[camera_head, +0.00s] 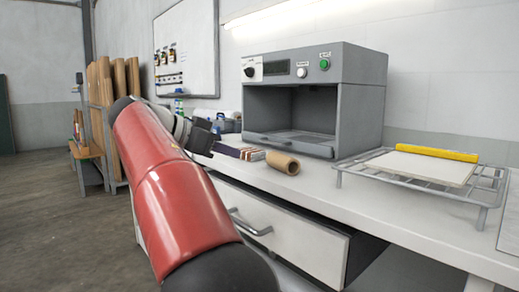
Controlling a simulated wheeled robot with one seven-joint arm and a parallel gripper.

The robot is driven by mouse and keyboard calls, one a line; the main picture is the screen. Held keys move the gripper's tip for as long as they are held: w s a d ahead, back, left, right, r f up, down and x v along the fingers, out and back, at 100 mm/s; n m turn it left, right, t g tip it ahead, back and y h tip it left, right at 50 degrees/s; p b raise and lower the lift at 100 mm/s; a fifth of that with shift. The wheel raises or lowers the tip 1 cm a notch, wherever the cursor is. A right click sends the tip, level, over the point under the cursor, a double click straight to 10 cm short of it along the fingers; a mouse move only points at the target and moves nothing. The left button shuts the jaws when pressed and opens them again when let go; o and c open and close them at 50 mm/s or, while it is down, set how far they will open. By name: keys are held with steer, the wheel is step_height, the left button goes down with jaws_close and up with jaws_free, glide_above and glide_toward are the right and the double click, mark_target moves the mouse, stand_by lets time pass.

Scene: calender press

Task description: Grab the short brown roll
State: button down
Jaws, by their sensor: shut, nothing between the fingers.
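The short brown roll (283,163) is a hollow cardboard-like tube. It lies on its side on the white workbench, in front of the grey press, with an open end facing right. My gripper (213,130) is at the end of my red arm, left of the roll and apart from it, at a greater height in the picture. It is small and dark here. Its fingers are shut with nothing between them.
The grey press (363,97) stands open-fronted behind the roll. A wire rack (340,170) with a pale slab and a yellow bar is to the right. Stacked sheets (238,150) lie just left of the roll. A drawer (285,232) stands partly open below the worktop.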

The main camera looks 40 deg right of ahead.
mark_target(281, 154)
steer(key=shift+h, duration=0.4)
steer(key=d, duration=0.4)
steer(key=d+p, duration=0.1)
steer(key=d, duration=0.3)
steer(key=d+p, duration=0.1)
steer(key=d, duration=0.3)
steer(key=shift+s+d+f, duration=0.15)
steer(key=shift+d+f, duration=0.2)
steer(key=shift+d, duration=0.05)
steer(key=shift+a+f+b, duration=0.1)
steer(key=shift+f+b, duration=0.35)
steer(key=shift+b, duration=0.2)
steer(key=shift+f+g, duration=0.1)
steer(key=shift+g, duration=0.2)
steer(key=shift+a, duration=0.1)
steer(key=a, duration=0.1)
steer(key=a+b, duration=0.1)
steer(key=a, duration=0.2)
steer(key=shift+w+a+f+b, duration=0.2)
steer(key=shift+w+f+b, duration=0.05)
steer(key=shift+b, duration=0.15)
steer(key=shift+s+a+r, duration=0.1)
steer(key=shift+a+r, duration=0.05)
steer(key=shift+r, duration=0.15)
steer(key=shift+r, duration=0.25)
